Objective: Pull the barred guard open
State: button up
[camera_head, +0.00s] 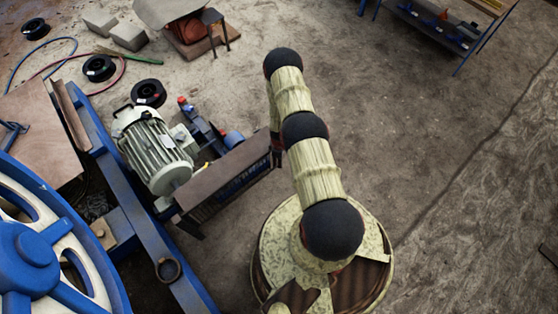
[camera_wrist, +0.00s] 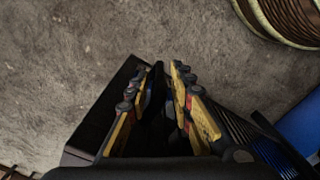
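The barred guard (camera_head: 238,182) stands beside the motor in the head view, with a brown plate on top and dark bars with blue below it. In the wrist view its bars (camera_wrist: 262,143) show at the lower right, next to a blue part. My gripper (camera_head: 277,152) is at the guard's right end in the head view, mostly hidden by my arm. In the wrist view the yellow and black fingers of my gripper (camera_wrist: 167,68) point up the picture, their tips close together with a narrow dark gap. Whether they grip the guard's edge is too dark to tell.
A grey motor (camera_head: 158,150) sits left of the guard on a blue frame (camera_head: 150,232). A blue and white flywheel (camera_head: 40,255) is at the lower left. Black coils (camera_head: 148,92) and hoses lie behind.

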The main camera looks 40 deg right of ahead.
jog(key=c, duration=0.5)
grip_shut()
jog(key=shift+s+a, duration=0.15)
